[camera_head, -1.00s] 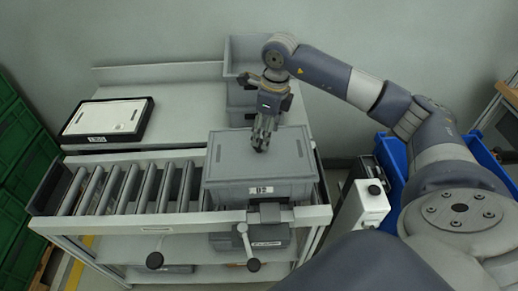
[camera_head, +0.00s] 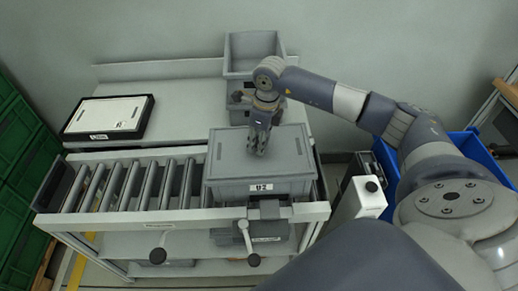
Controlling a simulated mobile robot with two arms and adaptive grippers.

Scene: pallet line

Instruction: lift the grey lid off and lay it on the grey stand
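A grey lidded box with a white label (camera_head: 261,188) stands at the right end of the roller conveyor. Its grey lid (camera_head: 226,160) lies flat and level on top. My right gripper (camera_head: 257,150) points down at the middle of the lid, its fingertips at or just above the lid surface. Whether the fingers hold the lid's grip is hidden, and their opening is too small to judge. My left gripper is not in view. No thing in view is clearly the grey stand; a grey table (camera_head: 185,115) lies behind the conveyor.
A white-topped black tray (camera_head: 108,116) lies on the table at left. Grey stacked bins (camera_head: 253,45) stand behind my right gripper. Empty rollers (camera_head: 130,188) run left of the box. Green crates (camera_head: 22,150) are at far left, a blue bin (camera_head: 480,150) at right.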

